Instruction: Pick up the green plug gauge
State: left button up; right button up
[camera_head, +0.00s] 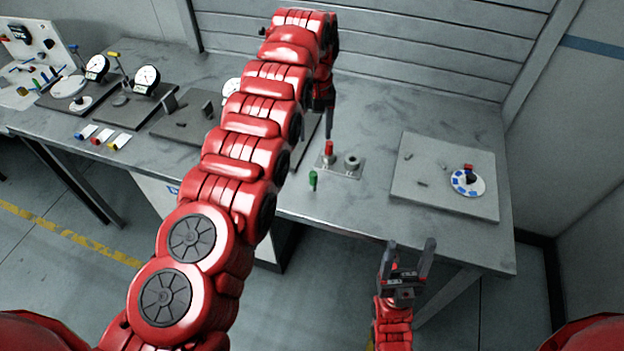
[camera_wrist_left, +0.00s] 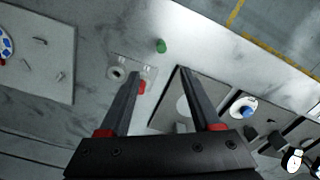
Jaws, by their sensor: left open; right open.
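My left gripper (camera_head: 329,133) points down above the table, behind the green gauge. Its fingers (camera_wrist_left: 159,70) are apart with nothing held between them. My right gripper (camera_head: 408,250) is open and empty, in front of the table's front edge.
A grey board (camera_head: 443,194) with a white-blue disc (camera_head: 467,182) is at right. Dial gauges (camera_head: 147,77) stand at left.

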pick_arm(q)
jog(key=b, duration=0.7)
send_over(313, 173)
jog(key=f, duration=0.8)
jog(key=shift+d+f, duration=0.15)
jog(key=shift+d, duration=0.05)
notch_tip(313, 173, down, 3)
jog(key=shift+p, duration=0.55)
jog(key=shift+f, duration=0.3)
jog(key=shift+s+f+p, duration=0.1)
jog(key=shift+f+p, duration=0.25)
jog(key=shift+p, duration=0.1)
jog(key=f, duration=0.1)
jog(key=f+p, duration=0.1)
jog(key=f, duration=0.1)
jog(key=shift+a+f, duration=0.2)
jog(key=shift+f, duration=0.6)
grip_shut()
